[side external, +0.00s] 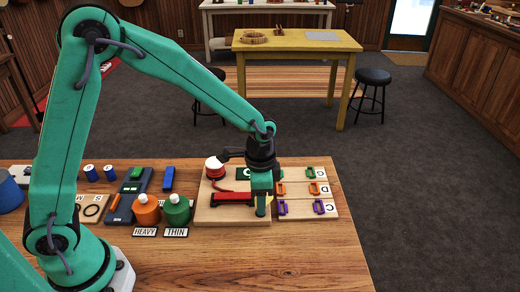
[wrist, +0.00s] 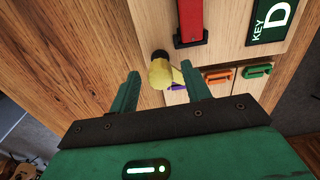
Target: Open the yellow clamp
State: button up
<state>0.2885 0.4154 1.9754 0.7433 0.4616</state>
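The yellow clamp (wrist: 159,74) shows in the wrist view as a rounded yellow piece with a dark round end, at the edge of a pale wooden board. In the side external view only a yellow sliver (side external: 261,208) of it shows behind my gripper. My gripper (wrist: 160,71) is open, with one green finger on each side of the yellow clamp in the wrist view. I cannot tell whether either finger touches it. In the side external view my gripper (side external: 262,190) points down at the right part of the board; its fingertips are not clear there.
A red bar (side external: 233,198) lies on the wooden board (side external: 230,216), near a green KEY D plate (wrist: 271,18). A red-and-white round piece (side external: 214,168) stands behind. Colored handles (side external: 318,188) sit to the right. Orange (side external: 146,210) and green (side external: 177,210) bottles stand left.

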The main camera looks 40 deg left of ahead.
jog(key=shift+r, duration=3.9)
jog(key=shift+s+a+r, duration=0.2)
jog(key=shift+a+r, duration=0.05)
jog(key=shift+r, duration=0.15)
jog(key=s+a+r+n+t, duration=0.2)
jog(key=s+a+r+n, duration=0.2)
jog(key=s, duration=0.4)
jog(key=s+a+r+n+t, duration=0.3)
jog(key=s+a+r, duration=0.3)
jog(key=s, duration=0.3)
jog(key=shift+s+a+r+n+t, duration=0.15)
jog(key=shift+a+n+t, duration=0.15)
jog(key=shift+a+n, duration=0.45)
